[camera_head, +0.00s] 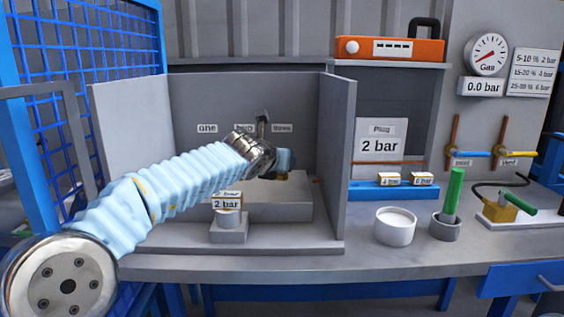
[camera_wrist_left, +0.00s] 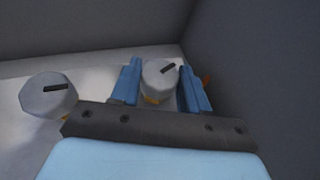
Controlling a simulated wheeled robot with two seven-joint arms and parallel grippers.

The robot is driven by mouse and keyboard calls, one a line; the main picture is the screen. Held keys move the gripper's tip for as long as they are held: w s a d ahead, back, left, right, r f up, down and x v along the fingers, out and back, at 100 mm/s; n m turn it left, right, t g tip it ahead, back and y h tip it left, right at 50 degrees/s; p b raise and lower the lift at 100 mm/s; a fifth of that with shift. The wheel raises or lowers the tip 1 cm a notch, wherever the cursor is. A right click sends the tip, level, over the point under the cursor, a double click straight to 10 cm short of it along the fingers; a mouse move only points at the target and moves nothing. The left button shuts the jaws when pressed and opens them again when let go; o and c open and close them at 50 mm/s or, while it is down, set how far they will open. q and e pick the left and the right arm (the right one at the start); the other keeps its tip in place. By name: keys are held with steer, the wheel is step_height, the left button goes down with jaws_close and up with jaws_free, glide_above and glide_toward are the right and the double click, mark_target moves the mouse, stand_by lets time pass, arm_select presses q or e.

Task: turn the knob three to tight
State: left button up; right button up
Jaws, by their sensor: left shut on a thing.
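My left gripper (camera_wrist_left: 161,85) has its blue fingers on either side of a grey round knob (camera_wrist_left: 160,70) with a dark slot mark, shut on it. This knob is the rightmost of those in the left wrist view, so it appears to be knob three. A second grey knob (camera_wrist_left: 47,95) with a similar mark stands to its left, apart from the fingers. In the head view my left gripper (camera_head: 284,161) is inside the grey booth below the label "three" (camera_head: 282,128). My arm hides most of the knobs there. My right gripper is not in view.
The grey booth walls (camera_head: 338,150) stand close on the right of the gripper. A "2 bar" block (camera_head: 228,203) sits on a pedestal in front. A white cup (camera_head: 395,226) and a green-handled tool (camera_head: 453,192) stand on the bench to the right. A gauge (camera_head: 487,54) hangs above.

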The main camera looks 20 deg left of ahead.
arm_select(q)
steer(key=m+h, duration=0.3)
steer(key=shift+w+a+g, duration=0.1)
steer(key=shift+a+g, duration=0.3)
steer(key=shift+m+g+h, duration=0.4)
steer(key=shift+m+h, duration=0.5)
steer(key=shift+h, duration=0.3)
steer(key=o, duration=1.1)
steer(key=shift+d, duration=0.1)
steer(key=shift+c, duration=0.2)
steer(key=b+v, duration=0.1)
steer(key=v, duration=0.1)
steer(key=b+v, duration=0.2)
steer(key=f+b+v, duration=0.1)
steer(key=b+v, duration=0.1)
steer(key=shift+s+a+r, duration=0.2)
steer(key=shift+s+a, duration=0.1)
steer(key=shift+a, duration=0.1)
steer(key=b+v, duration=0.1)
steer(key=v, duration=0.1)
steer(key=b+v, duration=0.1)
steer(key=v, duration=0.1)
steer(key=b+v, duration=0.1)
steer(key=v, duration=0.1)
steer(key=shift+r, duration=0.35)
steer(key=shift+s+a+r, duration=0.2)
steer(key=shift+s+r, duration=0.1)
steer(key=shift+s, duration=0.05)
